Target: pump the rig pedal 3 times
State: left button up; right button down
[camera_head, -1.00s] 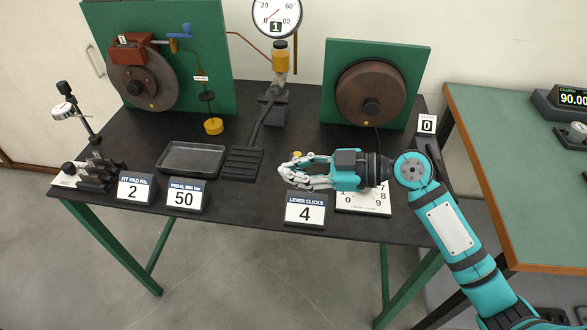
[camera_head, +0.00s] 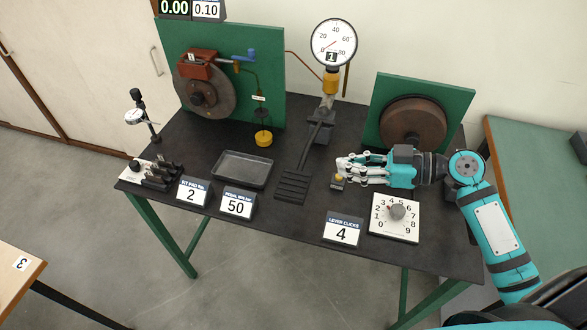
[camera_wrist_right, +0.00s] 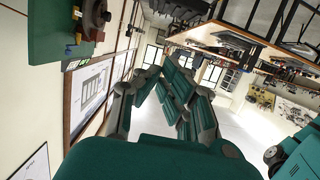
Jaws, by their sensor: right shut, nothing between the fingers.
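The rig pedal (camera_head: 294,184) is a black ribbed pad on the dark bench, with its lever arm (camera_head: 315,140) rising to the pedal mount at the back. The pressure gauge (camera_head: 334,44) above it has its needle low on the dial. My right gripper (camera_head: 341,171) is shut and empty, just right of the pedal pad and apart from it, pointing left. The right wrist view shows its fingers (camera_wrist_right: 165,95) against the room; the pedal is not clear there. My left gripper is not in view.
A tray (camera_head: 243,170) lies left of the pedal. Cards (camera_head: 237,204) reading 2, 50 and 4 stand along the front edge. A numbered dial (camera_head: 395,218) lies below my right arm. Green panels with a disc (camera_head: 208,95) and a drum (camera_head: 413,125) stand behind.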

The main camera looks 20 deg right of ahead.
jog(key=p, duration=0.5)
send_over(303, 184)
jog(key=shift+w+a+f, duration=0.1)
jog(key=shift+a+f, duration=0.1)
jog(key=shift+f, duration=0.75)
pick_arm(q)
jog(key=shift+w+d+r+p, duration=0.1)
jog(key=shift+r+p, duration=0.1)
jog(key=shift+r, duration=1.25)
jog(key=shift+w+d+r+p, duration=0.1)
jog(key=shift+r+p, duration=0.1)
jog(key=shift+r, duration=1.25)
pick_arm(e)
jog(key=shift+d+f, duration=0.15)
jog(key=shift+f, duration=2.15)
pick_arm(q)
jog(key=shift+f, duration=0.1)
pick_arm(e)
jog(key=shift+f, duration=0.1)
